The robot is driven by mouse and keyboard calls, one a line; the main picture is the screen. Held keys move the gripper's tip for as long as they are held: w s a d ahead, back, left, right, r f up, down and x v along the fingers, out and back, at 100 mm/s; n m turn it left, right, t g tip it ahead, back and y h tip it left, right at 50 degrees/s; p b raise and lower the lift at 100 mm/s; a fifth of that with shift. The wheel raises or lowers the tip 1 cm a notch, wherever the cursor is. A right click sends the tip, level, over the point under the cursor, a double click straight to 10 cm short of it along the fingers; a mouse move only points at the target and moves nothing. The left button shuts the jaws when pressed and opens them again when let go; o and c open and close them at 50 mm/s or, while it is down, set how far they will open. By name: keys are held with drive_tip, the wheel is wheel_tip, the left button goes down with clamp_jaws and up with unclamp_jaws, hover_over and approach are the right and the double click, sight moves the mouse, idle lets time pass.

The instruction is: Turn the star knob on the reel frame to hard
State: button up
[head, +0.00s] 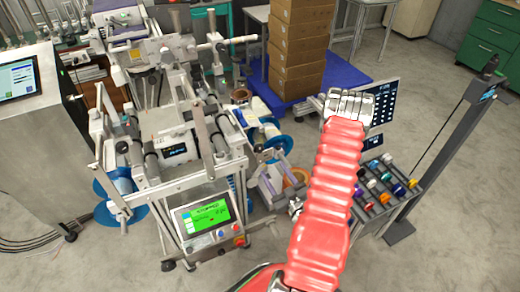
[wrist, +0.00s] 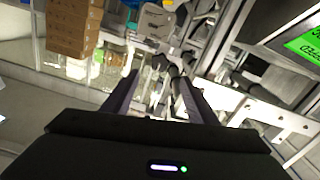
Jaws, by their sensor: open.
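The reel frame (head: 202,188) stands left of centre in the head view, a metal stand with rollers, upright arms and a green-lit screen (head: 208,216). The screen also shows at the upper right of the wrist view (wrist: 302,45). I cannot make out the star knob or any hard mark in either view. My gripper (wrist: 158,76) is open in the wrist view, its two dark fingers apart with nothing clearly held between them. Metal bars and rollers appear beyond the fingertips; their distance is unclear.
Stacked brown boxes (head: 298,48) stand on a blue base (head: 338,75) at the back. A rack of coloured knobs or caps (head: 385,195) and a dark post (head: 440,150) are at right. Blue reels (head: 122,208) hang low at the frame's left. Floor is open at lower left.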

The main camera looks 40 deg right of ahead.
sight(260, 151)
drive_tip(key=x, duration=1.3)
drive_tip(key=shift+w+d, duration=0.15)
drive_tip(key=shift+w, duration=0.2)
drive_tip(key=shift+c, duration=0.5)
drive_tip(key=c, duration=1)
